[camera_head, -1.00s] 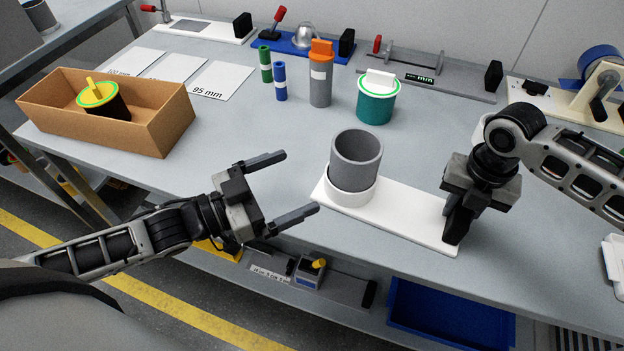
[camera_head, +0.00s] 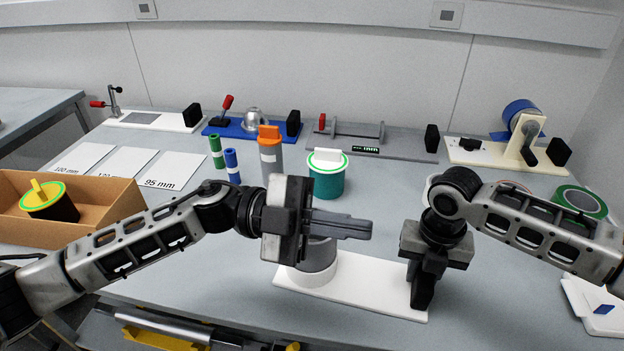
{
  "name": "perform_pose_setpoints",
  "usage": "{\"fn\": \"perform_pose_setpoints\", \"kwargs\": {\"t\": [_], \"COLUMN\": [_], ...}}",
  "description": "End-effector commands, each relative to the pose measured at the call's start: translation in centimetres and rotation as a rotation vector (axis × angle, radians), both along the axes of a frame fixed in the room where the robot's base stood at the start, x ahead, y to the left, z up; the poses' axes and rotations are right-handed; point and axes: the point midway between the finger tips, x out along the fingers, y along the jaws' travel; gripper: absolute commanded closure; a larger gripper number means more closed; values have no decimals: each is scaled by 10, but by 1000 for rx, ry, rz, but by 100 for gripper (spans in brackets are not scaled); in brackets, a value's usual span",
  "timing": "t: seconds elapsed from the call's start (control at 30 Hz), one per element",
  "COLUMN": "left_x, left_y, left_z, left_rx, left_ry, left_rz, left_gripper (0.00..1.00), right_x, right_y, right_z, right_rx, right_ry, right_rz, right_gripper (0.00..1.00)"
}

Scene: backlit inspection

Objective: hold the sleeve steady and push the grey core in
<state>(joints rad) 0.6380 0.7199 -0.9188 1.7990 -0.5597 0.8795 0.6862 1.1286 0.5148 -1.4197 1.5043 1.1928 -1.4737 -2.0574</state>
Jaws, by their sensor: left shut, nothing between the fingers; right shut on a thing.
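The grey core (camera_head: 319,257) is a grey cylinder standing upright in the white sleeve (camera_head: 305,279), with part of it showing above the rim. The sleeve sits at the left end of a flat white base plate (camera_head: 365,283) on the table. My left gripper (camera_head: 368,229) is shut and empty, its fingers pointing right across the core's top. It hides the core's upper edge, so I cannot tell whether it touches. My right gripper (camera_head: 422,294) points down and is shut on the right end of the base plate.
Behind stand a teal canister (camera_head: 328,181), an orange-topped grey cylinder (camera_head: 270,158) and green and blue tubes. A cardboard box (camera_head: 119,202) with a yellow-topped black part (camera_head: 45,199) is at left. Green tape (camera_head: 580,201) lies at right. Fixtures line the back.

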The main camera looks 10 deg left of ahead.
Motion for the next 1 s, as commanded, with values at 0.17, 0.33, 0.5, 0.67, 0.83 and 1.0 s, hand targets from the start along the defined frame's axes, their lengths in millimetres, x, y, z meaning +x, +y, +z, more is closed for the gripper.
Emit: {"fn": "perform_pose_setpoints", "kwargs": {"t": [0.17, 0.33, 0.5, 0.67, 0.83, 1.0], "left_x": [-11, 1, 40, 75, 91, 93], "left_y": [-25, -19, 12, 43, 58, 61], "left_z": [-12, -34, -39, -25, -14, -24], "left_rx": [297, 696, 1138, 1450, 1588, 1610], "left_ry": [-199, -356, -475, -540, -561, -562], "left_rz": [-254, -407, -426, -359, -307, -299], "left_gripper": [100, 100, 100, 100, 100, 100], "right_x": [-3, -3, -3, -3, -3, -3], "right_y": [-1, -1, -1, -1, -1, -1], "right_z": [-5, -5, -5, -5, -5, -5], "right_rx": [-5, -5, -5, -5, -5, -5], "right_ry": [10, 10, 10, 10, 10, 10], "right_rz": [1, 1, 1, 1, 1, 1], "right_gripper": [100, 100, 100, 100, 100, 100]}}
